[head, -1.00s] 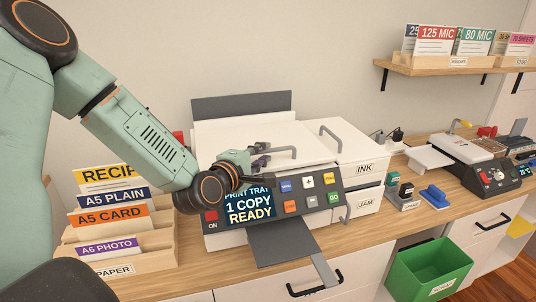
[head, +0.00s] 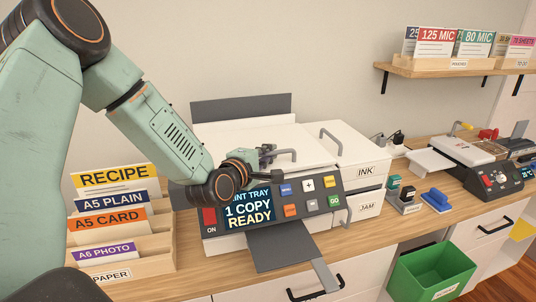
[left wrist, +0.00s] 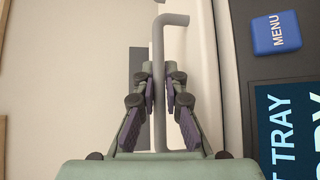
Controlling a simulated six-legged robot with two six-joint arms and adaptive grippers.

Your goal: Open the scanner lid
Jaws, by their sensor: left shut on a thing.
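The white copier (head: 222,243) stands on the wooden counter, with its scanner lid (head: 240,140) on top. The lid looks flat, and I cannot tell whether it is slightly raised. A grey bar handle (head: 286,150) is at the lid's front edge. My left gripper (head: 266,154) is at this handle. In the left wrist view the handle (left wrist: 160,110) runs between the two purple-padded fingers of the same gripper (left wrist: 160,80), which is shut on it. My forearm and wrist hide part of the lid's front left. My right gripper is not in view.
The front panel (head: 290,200) has a screen and several buttons just below the gripper. A paper sorter (head: 160,260) stands to the left. INK and JAM drawers (head: 365,171) adjoin on the right. The dark back panel (head: 240,105) stands behind the lid.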

